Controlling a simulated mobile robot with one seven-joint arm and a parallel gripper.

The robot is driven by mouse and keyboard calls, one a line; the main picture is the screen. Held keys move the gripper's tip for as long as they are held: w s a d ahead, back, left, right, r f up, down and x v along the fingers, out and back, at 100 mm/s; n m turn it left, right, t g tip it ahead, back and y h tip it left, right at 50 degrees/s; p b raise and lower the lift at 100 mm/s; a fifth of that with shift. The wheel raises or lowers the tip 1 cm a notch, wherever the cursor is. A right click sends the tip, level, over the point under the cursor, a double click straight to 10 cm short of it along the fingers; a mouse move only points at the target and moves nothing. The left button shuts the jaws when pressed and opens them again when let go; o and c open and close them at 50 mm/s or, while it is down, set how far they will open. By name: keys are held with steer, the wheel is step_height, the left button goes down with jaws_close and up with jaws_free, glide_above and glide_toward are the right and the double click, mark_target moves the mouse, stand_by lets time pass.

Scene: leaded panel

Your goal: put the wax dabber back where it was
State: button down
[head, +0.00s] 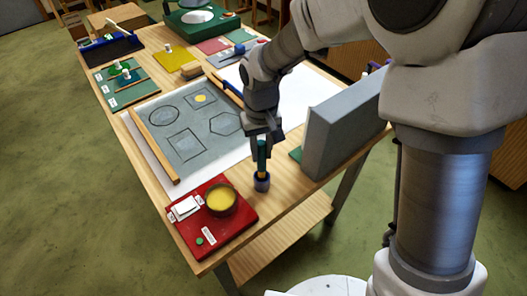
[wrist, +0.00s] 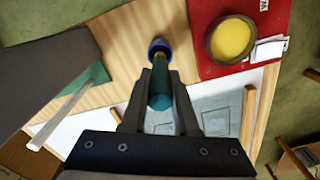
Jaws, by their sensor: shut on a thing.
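The wax dabber has a green handle (head: 261,155) and stands about upright in my gripper (head: 262,142). My gripper is shut on the handle, which also shows in the wrist view (wrist: 160,95) between the fingers (wrist: 160,100). Its lower end, with a yellowish band, meets the mouth of a small dark blue-grey cup (head: 261,184) on the wooden table; the cup also shows in the wrist view (wrist: 159,43). I cannot tell how deep the tip is in the cup. A red mat (head: 218,245) left of the cup carries a round pot of yellow wax (head: 221,199).
A tall grey block (head: 335,135) stands close to the right of my gripper. A grey panel with drawn shapes (head: 190,120) lies behind on white paper, with a wooden strip (head: 152,145) along its left. The table's front edge is near the cup.

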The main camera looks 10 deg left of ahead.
mark_target(262, 162)
steer(key=shift+f, duration=1.9)
steer(key=shift+f, duration=0.2)
steer(key=c, duration=0.7)
jaws_free()
steer(key=shift+r, duration=0.15)
step_height(262, 162, up, 12)
steer(key=shift+r, duration=0.1)
